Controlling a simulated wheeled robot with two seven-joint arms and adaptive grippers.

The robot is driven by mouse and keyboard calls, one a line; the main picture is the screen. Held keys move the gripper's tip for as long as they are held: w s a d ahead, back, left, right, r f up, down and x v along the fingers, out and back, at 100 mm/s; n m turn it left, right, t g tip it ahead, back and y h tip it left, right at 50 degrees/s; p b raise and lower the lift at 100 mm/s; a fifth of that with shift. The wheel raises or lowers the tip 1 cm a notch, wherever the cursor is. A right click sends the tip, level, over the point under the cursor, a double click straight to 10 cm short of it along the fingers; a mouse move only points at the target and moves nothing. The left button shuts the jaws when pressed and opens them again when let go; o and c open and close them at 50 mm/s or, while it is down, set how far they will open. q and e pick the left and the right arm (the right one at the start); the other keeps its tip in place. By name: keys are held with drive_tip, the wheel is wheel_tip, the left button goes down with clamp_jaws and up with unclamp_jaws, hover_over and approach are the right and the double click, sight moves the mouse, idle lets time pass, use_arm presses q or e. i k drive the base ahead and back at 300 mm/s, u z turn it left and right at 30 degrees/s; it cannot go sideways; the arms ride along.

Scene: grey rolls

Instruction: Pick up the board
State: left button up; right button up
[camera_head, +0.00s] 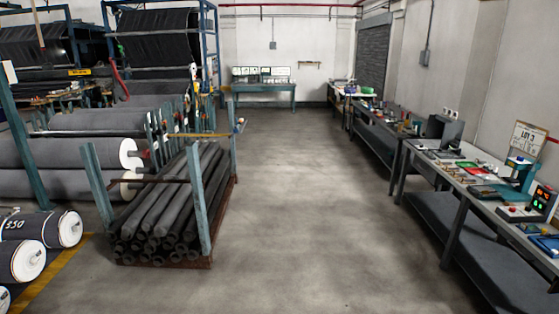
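A small white board marked with "LOT" and a number (529,138) shows upright at the far right, above the back of the right workbench (426,155). I cannot tell whether it hangs on the wall or stands on the bench. Small flat red and green items (484,169) lie on that bench, too small to make out. I cannot tell for certain which thing is the task's board. Neither of my grippers is in view.
A rack of dark tubes (165,210) stands left of centre. Big grey rolls (75,150) fill the left side, with more rolls (40,228) at the lower left. A teal table (265,87) stands at the far wall. The concrete aisle (300,200) between is clear.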

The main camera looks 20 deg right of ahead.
sight(452, 174)
drive_tip(key=z, duration=0.75)
drive_tip(key=i, duration=1.95)
drive_tip(key=z, duration=1)
drive_tip(key=i, duration=2.2)
drive_tip(key=z, duration=0.25)
